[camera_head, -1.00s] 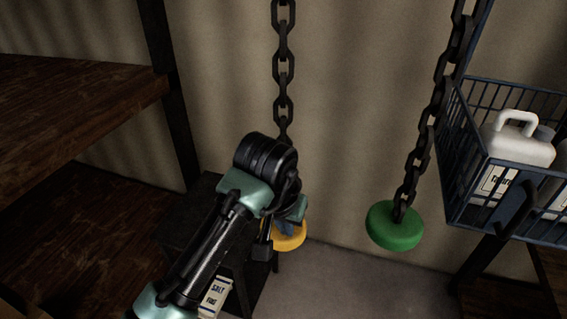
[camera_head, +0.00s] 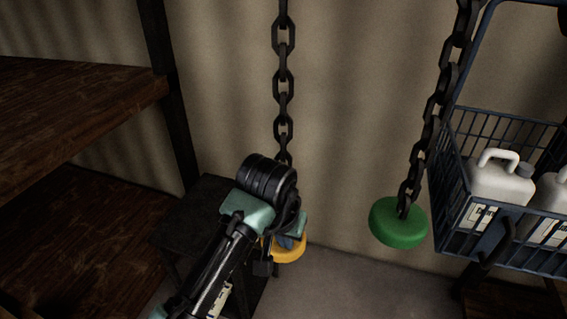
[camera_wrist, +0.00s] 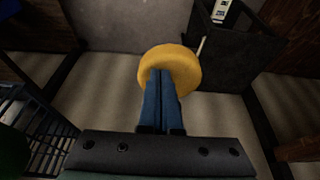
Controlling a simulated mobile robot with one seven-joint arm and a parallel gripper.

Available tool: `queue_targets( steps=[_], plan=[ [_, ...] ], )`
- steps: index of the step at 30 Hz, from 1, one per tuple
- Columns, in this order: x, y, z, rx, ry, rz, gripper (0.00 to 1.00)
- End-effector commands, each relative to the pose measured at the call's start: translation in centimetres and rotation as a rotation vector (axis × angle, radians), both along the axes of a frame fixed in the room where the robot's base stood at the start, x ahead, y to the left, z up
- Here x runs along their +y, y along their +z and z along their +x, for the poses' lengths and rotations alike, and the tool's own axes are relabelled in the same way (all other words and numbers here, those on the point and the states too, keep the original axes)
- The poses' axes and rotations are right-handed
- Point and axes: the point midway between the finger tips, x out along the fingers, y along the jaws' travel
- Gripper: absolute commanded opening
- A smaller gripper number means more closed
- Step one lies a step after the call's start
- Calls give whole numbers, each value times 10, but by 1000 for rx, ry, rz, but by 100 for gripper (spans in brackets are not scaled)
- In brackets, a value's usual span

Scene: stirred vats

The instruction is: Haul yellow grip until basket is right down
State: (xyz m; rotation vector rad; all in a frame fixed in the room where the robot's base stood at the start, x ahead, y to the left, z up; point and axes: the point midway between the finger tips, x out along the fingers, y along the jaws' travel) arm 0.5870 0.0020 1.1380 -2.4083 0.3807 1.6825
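The yellow grip (camera_head: 289,249) hangs at the end of the middle chain (camera_head: 283,85), partly hidden behind my wrist. My gripper (camera_wrist: 165,75) has its two blue fingers close together on the yellow grip, which shows as a round disc (camera_wrist: 182,58) in the wrist view. The blue wire basket (camera_head: 447,238) hangs at the right with white jugs (camera_head: 500,183) in it. Its right side is cut off by the frame edge, and its underside is near a dark wooden surface (camera_head: 515,297); I cannot tell whether they touch.
A green grip (camera_head: 398,222) hangs on another chain (camera_head: 427,130) just left of the basket. Wooden shelves (camera_head: 75,95) stand at the left. A dark stand (camera_head: 205,210) is behind my arm. Bare floor (camera_head: 340,285) lies below the grips.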

Motion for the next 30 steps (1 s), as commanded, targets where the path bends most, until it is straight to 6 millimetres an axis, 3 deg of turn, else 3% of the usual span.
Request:
queue_targets(
  steps=[27, 30],
  plan=[
    [-1, -69, -1, 8, -1, -1, 0],
    [0, -70, -1, 6, 1, 1, 0]
  ],
)
